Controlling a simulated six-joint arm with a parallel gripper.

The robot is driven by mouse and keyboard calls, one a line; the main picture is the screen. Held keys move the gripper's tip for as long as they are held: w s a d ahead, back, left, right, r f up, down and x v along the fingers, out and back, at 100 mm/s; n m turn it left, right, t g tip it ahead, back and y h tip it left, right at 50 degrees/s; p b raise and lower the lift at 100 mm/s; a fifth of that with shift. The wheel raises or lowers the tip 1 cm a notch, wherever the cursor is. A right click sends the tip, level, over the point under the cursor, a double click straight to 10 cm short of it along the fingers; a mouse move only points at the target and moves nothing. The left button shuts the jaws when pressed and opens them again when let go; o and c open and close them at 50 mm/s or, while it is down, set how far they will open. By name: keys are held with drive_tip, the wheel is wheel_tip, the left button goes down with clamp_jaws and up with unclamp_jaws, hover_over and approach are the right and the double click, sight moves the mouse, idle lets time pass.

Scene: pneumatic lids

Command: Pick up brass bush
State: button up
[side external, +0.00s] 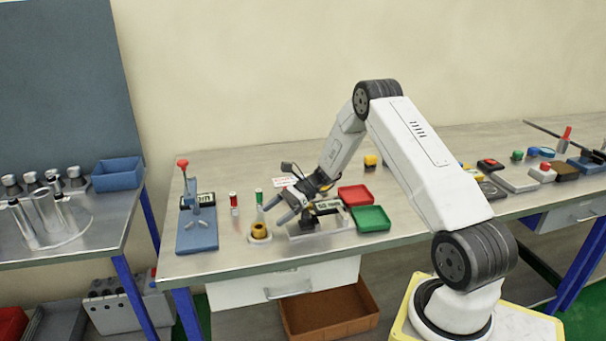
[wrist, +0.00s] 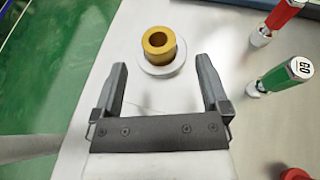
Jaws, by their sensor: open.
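The brass bush (wrist: 159,41) is a short gold ring with a round hole, seen from above at an angle in the wrist view. It stands upright on a round white base (wrist: 160,68) near the table's front edge. In the side view the brass bush (side external: 259,231) sits on its white base (side external: 260,240), close to my gripper. My gripper (wrist: 160,75) is open and empty in the wrist view, with the bush beyond and roughly between its fingertips. In the side view my gripper (side external: 283,212) is just above and to the right of the bush.
A blue press with a red knob (side external: 197,225) stands left of the bush. Red (side external: 355,196) and green (side external: 371,218) trays lie to the right.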

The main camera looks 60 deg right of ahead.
sight(255, 229)
drive_tip(key=shift+a, duration=0.1)
drive_tip(key=shift+x, duration=2.55)
drive_tip(key=shift+c, duration=0.2)
clamp_jaws()
